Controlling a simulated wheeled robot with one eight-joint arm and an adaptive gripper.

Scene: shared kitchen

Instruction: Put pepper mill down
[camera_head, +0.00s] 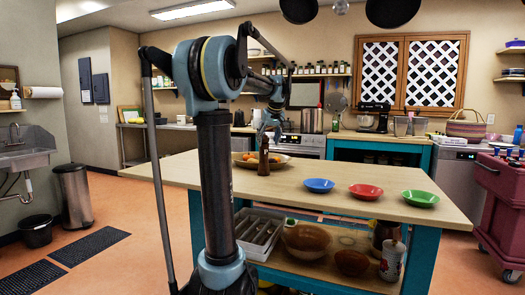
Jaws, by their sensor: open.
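The pepper mill (264,158) is a dark brown, slim turned shape. It stands upright on the light wooden top of the island table (330,180), near the middle of the view. My gripper (268,132) is open, just above and around the top of the mill. The picture is too small to tell whether its fingers touch the mill. Part of the gripper is hard to make out against the stove behind it.
A fruit bowl (246,160) stands close behind the mill. Blue (319,185), red (366,191) and green (420,198) bowls stand to the right. Free tabletop lies in front of the mill. The shelf below holds brown bowls and a cutlery tray (247,246). A red cart (499,205) stands far right.

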